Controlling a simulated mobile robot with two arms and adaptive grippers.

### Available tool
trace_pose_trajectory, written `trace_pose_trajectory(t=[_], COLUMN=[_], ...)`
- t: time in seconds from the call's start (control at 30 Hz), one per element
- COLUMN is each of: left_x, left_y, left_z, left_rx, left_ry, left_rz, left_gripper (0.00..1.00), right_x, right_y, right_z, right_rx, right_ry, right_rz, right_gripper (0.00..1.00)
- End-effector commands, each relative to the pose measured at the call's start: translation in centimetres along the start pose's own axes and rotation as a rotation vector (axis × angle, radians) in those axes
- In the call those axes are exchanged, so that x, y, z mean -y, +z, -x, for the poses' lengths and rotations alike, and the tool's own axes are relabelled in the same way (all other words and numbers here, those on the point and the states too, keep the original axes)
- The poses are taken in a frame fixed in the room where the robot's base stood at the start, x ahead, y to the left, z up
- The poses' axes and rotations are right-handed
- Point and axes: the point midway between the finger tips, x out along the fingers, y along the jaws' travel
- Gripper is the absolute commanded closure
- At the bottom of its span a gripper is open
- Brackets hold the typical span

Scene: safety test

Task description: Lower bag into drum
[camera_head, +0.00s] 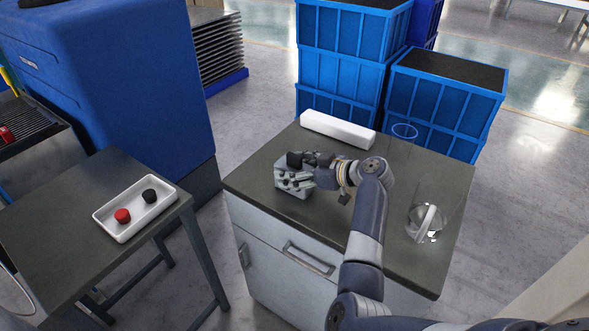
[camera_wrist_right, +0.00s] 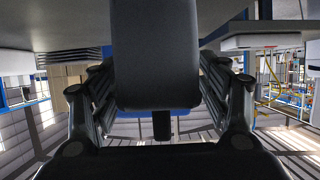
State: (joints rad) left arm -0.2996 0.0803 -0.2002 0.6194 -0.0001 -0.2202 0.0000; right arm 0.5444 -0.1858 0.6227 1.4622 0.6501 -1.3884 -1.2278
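I cannot pick out a bag or a drum by sight. My right gripper (camera_head: 308,172) reaches left over the cabinet top, at a small pale grey block with dark holes (camera_head: 293,188). A small black piece (camera_head: 294,158) shows at the block's upper left, by the fingers. In the right wrist view, a large dark shape (camera_wrist_right: 155,55) fills the middle between my right gripper's fingers (camera_wrist_right: 158,100) and hides their tips. I cannot tell whether it is held. A clear vessel (camera_head: 428,218) and a clear cylinder with a blue rim (camera_head: 404,131) stand right of my arm. My left gripper is out of view.
The grey cabinet's dark top (camera_head: 262,162) also bears a long white box (camera_head: 337,129) at the back. A side table (camera_head: 60,205) at left holds a white tray (camera_head: 112,232) with a red cap and a black cap. Blue crates (camera_head: 440,98) stand behind the cabinet.

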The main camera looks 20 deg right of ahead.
Motion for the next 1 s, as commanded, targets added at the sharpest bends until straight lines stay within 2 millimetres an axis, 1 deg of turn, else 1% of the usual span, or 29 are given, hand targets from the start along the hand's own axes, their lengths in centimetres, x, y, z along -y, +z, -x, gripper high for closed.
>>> trace_pose_trajectory(t=[0.37,0.43,0.63,0.8,0.9,1.0], left_x=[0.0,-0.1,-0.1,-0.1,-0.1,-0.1], left_y=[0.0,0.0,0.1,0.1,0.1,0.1], left_z=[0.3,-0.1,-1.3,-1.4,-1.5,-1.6], left_rx=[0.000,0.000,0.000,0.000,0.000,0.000], left_ry=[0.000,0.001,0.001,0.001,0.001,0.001], left_rz=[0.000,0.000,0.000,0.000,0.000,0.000], left_gripper=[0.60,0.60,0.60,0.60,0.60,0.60], right_x=[0.1,-0.1,-0.1,0.0,0.0,0.0], right_y=[-0.2,0.3,0.3,0.0,0.0,-0.1], right_z=[-0.1,1.2,5.0,8.3,9.7,10.4], right_rx=[-0.003,0.002,0.003,0.001,0.001,0.000], right_ry=[-0.001,0.004,0.005,0.003,0.002,0.000], right_rz=[-0.003,0.002,0.007,0.005,0.002,0.002], right_gripper=[0.30,0.30,0.30,0.30,0.30,0.30])
